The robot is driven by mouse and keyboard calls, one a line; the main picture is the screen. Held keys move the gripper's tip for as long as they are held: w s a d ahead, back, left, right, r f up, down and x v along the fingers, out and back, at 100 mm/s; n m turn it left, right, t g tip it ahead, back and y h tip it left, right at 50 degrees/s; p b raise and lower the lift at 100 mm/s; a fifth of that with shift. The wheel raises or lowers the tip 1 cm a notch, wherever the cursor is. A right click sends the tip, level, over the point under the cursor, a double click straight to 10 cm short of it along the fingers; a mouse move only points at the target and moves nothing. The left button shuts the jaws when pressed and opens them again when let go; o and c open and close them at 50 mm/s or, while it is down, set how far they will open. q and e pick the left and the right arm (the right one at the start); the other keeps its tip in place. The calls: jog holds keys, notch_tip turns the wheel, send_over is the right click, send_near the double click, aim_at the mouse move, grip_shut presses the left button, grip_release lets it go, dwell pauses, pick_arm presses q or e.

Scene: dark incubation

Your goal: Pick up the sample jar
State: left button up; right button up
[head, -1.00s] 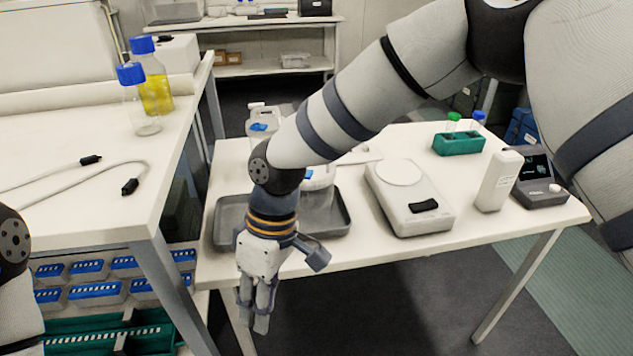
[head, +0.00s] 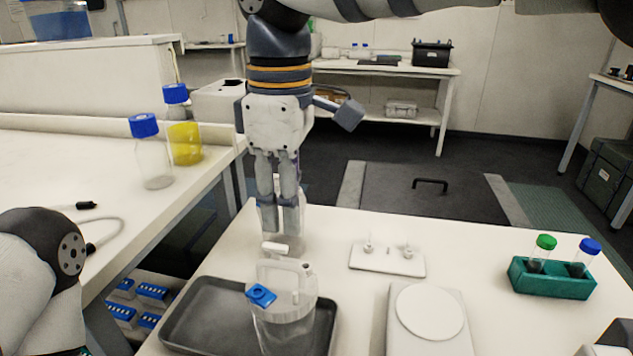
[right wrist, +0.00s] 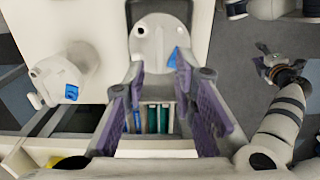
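Two similar clear jars have white lids and blue tabs. One jar (head: 285,318) stands in the grey tray (head: 205,318). Another jar (head: 297,237) stands behind the tray, partly hidden by my right gripper. I cannot tell which one the task means. My right gripper (head: 282,232) points down, empty, just behind and above the tray jar. In the right wrist view its fingers (right wrist: 165,105) are apart. The tray jar's lid (right wrist: 155,40) shows beyond them, and the other jar (right wrist: 68,75) is at left. My left gripper (right wrist: 282,70) is small at right; its opening is unclear.
A white balance (head: 428,315), a small white stand (head: 388,260) and a green tube rack (head: 552,280) are on the table. Bottles with blue caps (head: 153,162) stand on the left bench. The table between stand and rack is clear.

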aim_at(289, 264)
notch_tip(289, 264, down, 5)
jog(key=shift+a+f+b, duration=0.1)
jog(key=shift+f+b, duration=0.1)
jog(key=shift+b, duration=0.45)
pick_arm(q)
jog(key=shift+s+f+g, duration=0.3)
jog(key=shift+s+f, duration=0.4)
jog(key=shift+s, duration=0.05)
pick_arm(e)
jog(key=shift+f, duration=2.05)
grip_shut()
jog(key=shift+r, duration=0.1)
pick_arm(q)
jog(key=shift+w+r+t+p, duration=0.4)
jog(key=shift+w+r+p, duration=0.5)
jog(key=shift+w, duration=0.1)
pick_arm(e)
jog(key=shift+r, duration=3)
